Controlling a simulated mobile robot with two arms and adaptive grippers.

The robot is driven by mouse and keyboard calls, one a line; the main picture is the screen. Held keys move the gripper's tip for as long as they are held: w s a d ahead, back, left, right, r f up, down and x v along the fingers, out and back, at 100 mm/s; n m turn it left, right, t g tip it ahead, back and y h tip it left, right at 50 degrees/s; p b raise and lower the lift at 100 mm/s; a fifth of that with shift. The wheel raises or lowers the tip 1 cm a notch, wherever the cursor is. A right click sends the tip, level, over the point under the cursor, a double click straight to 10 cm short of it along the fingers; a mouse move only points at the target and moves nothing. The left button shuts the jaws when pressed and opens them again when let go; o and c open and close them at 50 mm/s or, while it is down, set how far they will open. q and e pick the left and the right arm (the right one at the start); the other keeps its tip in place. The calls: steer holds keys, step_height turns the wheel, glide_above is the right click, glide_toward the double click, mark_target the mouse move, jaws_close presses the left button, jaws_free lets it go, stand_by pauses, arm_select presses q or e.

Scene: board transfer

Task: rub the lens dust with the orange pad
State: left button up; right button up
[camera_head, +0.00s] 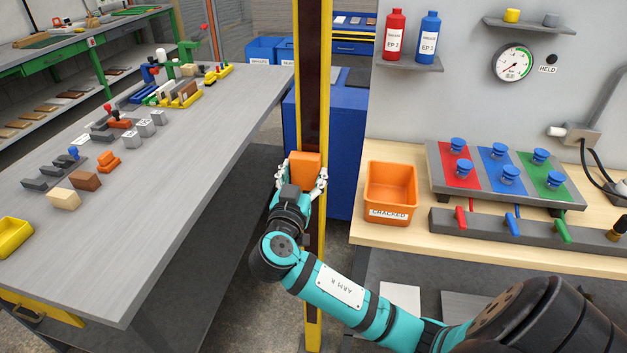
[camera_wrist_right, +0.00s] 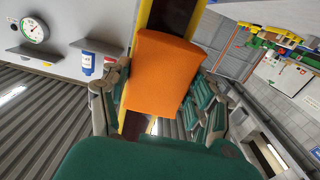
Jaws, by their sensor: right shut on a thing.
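An orange pad (camera_head: 305,164) is held in my right gripper (camera_head: 304,180), in front of the yellow and dark upright post between the two tables. In the right wrist view the orange pad (camera_wrist_right: 160,75) fills the middle, with the fingers of the right gripper (camera_wrist_right: 160,105) on both sides of it. The right gripper is shut on the pad, in the air and apart from both tables. I cannot make out a lens or any dust in these views. My left gripper is not in view.
An orange bin labelled CRACKED (camera_head: 391,192) stands on the right table, beside a rack (camera_head: 500,175) with red, blue and green panels. The grey left table (camera_head: 150,215) holds several blocks and a yellow tray (camera_head: 14,237). The post (camera_head: 313,90) stands close behind the gripper.

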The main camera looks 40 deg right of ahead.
steer(key=shift+w+a+r, duration=0.1)
steer(key=shift+w+a, duration=0.25)
steer(key=shift+w, duration=0.1)
steer(key=shift+s+a+f+b, duration=0.25)
steer(key=shift+s+a+b, duration=0.05)
steer(key=shift+a, duration=0.15)
steer(key=shift+b+v, duration=0.4)
steer(key=shift+v, duration=1.95)
steer(key=shift+r, duration=0.15)
steer(key=shift+s, duration=0.1)
